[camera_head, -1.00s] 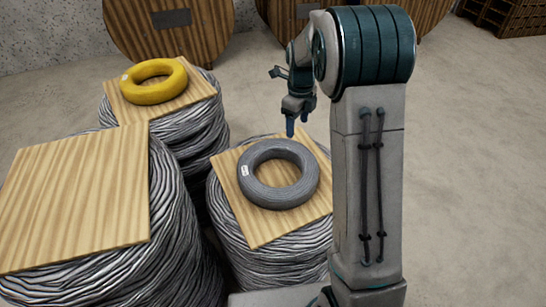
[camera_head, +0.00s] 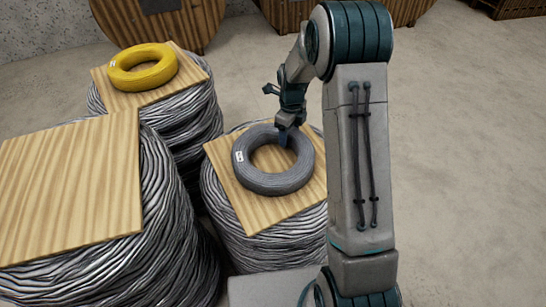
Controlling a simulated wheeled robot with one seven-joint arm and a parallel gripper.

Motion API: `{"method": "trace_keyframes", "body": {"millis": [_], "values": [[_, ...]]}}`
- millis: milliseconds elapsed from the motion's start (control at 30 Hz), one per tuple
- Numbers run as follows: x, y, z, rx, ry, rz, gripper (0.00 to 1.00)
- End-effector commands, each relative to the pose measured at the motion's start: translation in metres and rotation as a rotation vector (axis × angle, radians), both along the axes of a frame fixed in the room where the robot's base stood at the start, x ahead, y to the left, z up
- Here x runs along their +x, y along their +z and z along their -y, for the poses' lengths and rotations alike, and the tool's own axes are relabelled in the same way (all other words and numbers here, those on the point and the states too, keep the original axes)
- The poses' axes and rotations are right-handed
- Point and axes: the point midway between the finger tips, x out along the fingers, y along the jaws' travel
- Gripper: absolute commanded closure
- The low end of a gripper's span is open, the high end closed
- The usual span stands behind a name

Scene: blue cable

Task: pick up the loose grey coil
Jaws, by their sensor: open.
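The loose grey coil (camera_head: 270,182) lies flat on a square wooden board on top of a large bundle of grey cable. A small white label shows on its left side. My gripper (camera_head: 284,140) points down at the coil's far right part, with a blue fingertip in front of the inner edge of the ring. The gripper is open. I cannot tell whether the fingers touch the coil or stand astride its ring, as the far finger is hidden.
A yellow coil (camera_head: 143,67) lies on another board (camera_head: 190,72) at the back left. A bare wooden board (camera_head: 70,185) tops a big cable bundle (camera_head: 120,270) at the left. Large wooden drums (camera_head: 170,20) stand behind. The floor at the right is clear.

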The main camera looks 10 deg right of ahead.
Motion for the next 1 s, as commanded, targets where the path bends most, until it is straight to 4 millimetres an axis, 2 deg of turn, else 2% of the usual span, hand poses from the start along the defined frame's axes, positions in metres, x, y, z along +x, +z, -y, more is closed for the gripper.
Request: {"method": "trace_keyframes", "body": {"millis": [33,133,400,600,633,1000], "values": [[-0.001,-0.009,0.001,-0.001,-0.001,-0.003,0.38],[0.000,-0.017,0.000,0.000,-0.002,-0.001,0.38],[0.000,-0.020,0.000,0.000,-0.001,0.000,0.38],[0.000,-0.020,0.000,0.000,-0.001,0.000,0.93],[0.000,-0.020,0.000,0.000,-0.001,0.000,1.00],[0.001,-0.016,0.000,0.000,-0.002,0.003,1.00]]}}
